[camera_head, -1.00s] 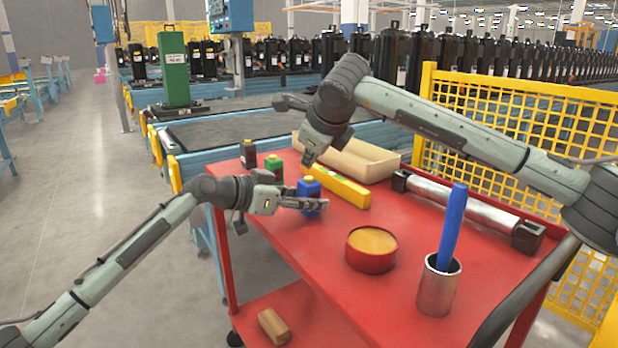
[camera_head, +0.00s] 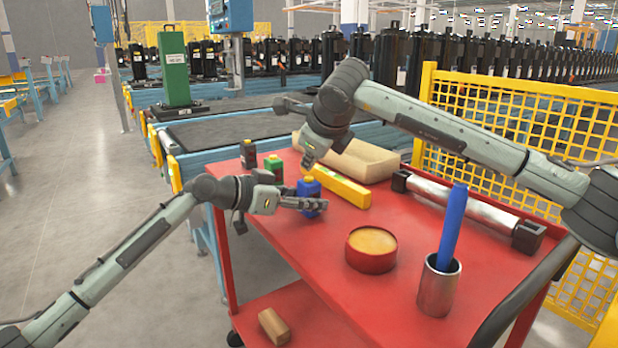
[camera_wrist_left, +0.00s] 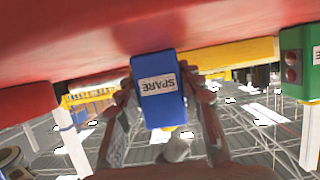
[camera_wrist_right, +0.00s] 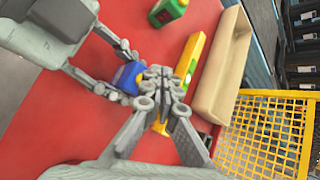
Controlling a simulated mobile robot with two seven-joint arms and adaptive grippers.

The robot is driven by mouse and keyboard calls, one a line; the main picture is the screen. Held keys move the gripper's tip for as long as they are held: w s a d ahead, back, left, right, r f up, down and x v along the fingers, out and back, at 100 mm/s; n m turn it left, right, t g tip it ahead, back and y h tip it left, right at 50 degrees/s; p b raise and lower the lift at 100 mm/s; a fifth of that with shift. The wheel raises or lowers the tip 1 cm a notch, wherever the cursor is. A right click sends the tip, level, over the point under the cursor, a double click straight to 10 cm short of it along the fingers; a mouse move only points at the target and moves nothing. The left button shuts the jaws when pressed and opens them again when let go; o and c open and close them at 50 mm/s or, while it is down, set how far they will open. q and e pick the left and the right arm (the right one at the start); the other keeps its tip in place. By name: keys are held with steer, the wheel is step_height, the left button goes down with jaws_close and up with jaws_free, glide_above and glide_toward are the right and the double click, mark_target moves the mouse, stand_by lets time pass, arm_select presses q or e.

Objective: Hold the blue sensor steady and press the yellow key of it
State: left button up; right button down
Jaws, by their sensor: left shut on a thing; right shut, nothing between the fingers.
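The blue sensor (camera_head: 309,190) stands upright on the red cart top. Its "SPARE" label shows in the left wrist view (camera_wrist_left: 158,88), where the sensor appears upside down. My left gripper (camera_head: 316,205) is shut on the sensor's sides, with a finger on each side. A little of the yellow key (camera_wrist_left: 168,128) shows at the sensor's top end. My right gripper (camera_head: 307,166) is shut and empty, pointing down just above the sensor. In the right wrist view its fingertips (camera_wrist_right: 155,80) overlap the sensor's top edge and largely hide the key; I cannot tell whether they touch it.
A green sensor (camera_head: 273,168) and a dark one (camera_head: 248,154) stand left of the blue one. A yellow bar (camera_head: 345,192) and a beige tray (camera_head: 370,160) lie behind. A round red tin (camera_head: 371,258) and a metal cup (camera_head: 437,290) stand nearer right.

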mark_target(310, 179)
steer(key=shift+f, duration=0.1)
stand_by(0.5)
steer(key=shift+f, duration=0.35)
steer(key=shift+f, duration=0.5)
stand_by(1.7)
steer(key=shift+r, duration=0.1)
stand_by(0.4)
steer(key=shift+r, duration=0.85)
steer(key=shift+r, duration=2.5)
